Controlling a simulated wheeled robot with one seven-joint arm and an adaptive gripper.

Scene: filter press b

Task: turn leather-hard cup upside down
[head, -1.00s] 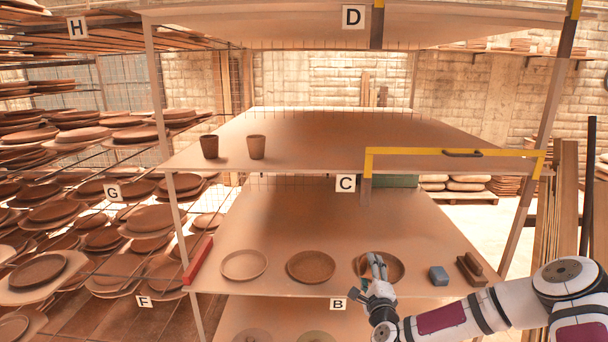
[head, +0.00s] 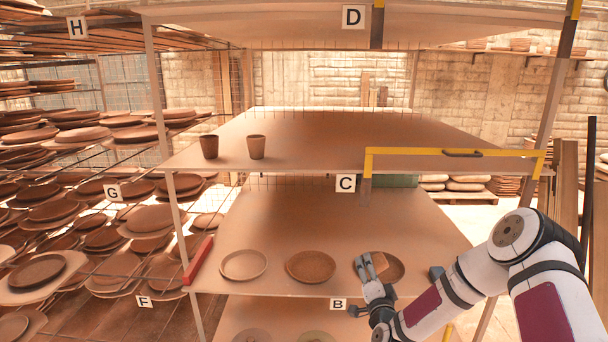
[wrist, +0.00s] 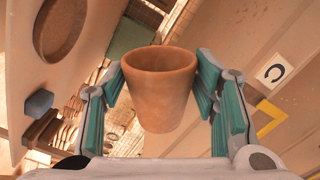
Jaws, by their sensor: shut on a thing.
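My gripper (head: 370,262) is in front of the lower board, over the right-hand plate, and is shut on a tan clay cup (head: 380,262). In the wrist view the cup (wrist: 159,92) sits between the two teal finger pads, with its wider rim toward the top of the picture and its narrower base toward my palm. Whether it is upright or tilted in the room I cannot tell.
The lower shelf, marked B (head: 338,304), holds a pale plate (head: 243,265), a brown plate (head: 311,267), another plate (head: 395,268) behind my gripper, and a red bar (head: 197,260). A blue-grey block (wrist: 38,103) lies right of the plates. A yellow rail (head: 455,151) edges shelf C, whose middle is clear.

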